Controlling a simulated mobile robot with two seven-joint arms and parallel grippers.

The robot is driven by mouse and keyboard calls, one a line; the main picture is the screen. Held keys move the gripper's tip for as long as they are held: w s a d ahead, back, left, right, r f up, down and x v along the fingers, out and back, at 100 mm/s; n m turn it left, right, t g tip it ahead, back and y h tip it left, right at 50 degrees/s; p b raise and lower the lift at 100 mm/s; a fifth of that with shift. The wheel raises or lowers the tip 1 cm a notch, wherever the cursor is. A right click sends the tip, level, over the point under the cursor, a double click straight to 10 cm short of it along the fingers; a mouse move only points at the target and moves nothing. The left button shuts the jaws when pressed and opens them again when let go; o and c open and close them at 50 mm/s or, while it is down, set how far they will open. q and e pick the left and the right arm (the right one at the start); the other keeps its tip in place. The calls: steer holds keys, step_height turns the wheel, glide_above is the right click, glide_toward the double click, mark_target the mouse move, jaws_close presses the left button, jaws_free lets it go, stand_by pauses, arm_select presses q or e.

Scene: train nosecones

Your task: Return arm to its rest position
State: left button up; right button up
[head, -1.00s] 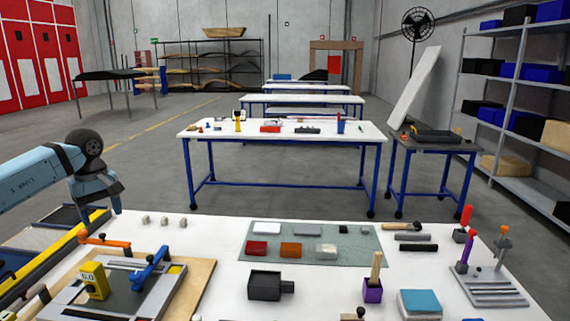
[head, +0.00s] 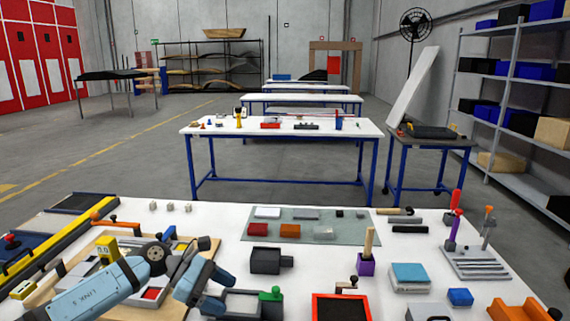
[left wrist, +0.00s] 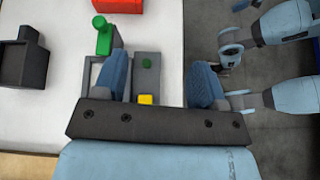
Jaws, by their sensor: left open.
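My left arm comes in low from the left in the head view, bent over the near white table (head: 360,230). My left gripper (head: 208,300) is at its end. In the left wrist view the left gripper (left wrist: 158,62) has its two blue fingers apart, with no object held. Beyond and between the fingers is a grey fixture (left wrist: 147,68) with a green knob and a yellow piece. A green clamp (left wrist: 103,38) stands by the left finger. Light-blue arm links (left wrist: 285,25) of mine show at the right. I see no right gripper clearly.
A black block (head: 266,260), red-rimmed tray (head: 341,306), purple holder (head: 366,265) and blue-topped box (head: 410,275) stand on the near table. A grey-green mat (head: 340,232) holds several blocks. The yellow rail (head: 60,245) runs along the left.

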arm_select(q)
steer(key=s+d+f+n+t+h+b, duration=0.1)
steer(key=s+d+f+n+t+h, duration=0.3)
steer(key=n, duration=0.6)
steer(key=s+d+f+n+t+h+b, duration=0.2)
steer(key=s+d+n+t+h, duration=0.3)
steer(key=n, duration=0.6)
steer(key=s+a+f+n+t+y+b, duration=0.1)
steer(key=s+a+f+n+y, duration=0.3)
steer(key=s+f+n+y, duration=0.5)
steer(key=s+a+f+n+t+y+b, duration=0.1)
steer(key=s+a+f+n+y, duration=0.35)
steer(key=n, duration=0.75)
steer(key=s+a+f+n+t+y+b, duration=0.15)
steer(key=s+a+f+n+y, duration=0.3)
steer(key=f+n, duration=0.6)
arm_select(e)
step_height(320, 180, down, 5)
arm_select(q)
step_height(320, 180, up, 14)
steer(key=s+a+p, duration=0.1)
steer(key=s+p, duration=0.1)
steer(key=p, duration=1.5)
steer(key=shift+s+a+n+g, duration=0.25)
steer(key=shift+a+n+g, duration=0.1)
steer(key=shift+n, duration=0.1)
arm_select(e)
step_height(320, 180, up, 14)
steer(key=shift+s+d, duration=0.25)
steer(key=shift+s, duration=0.2)
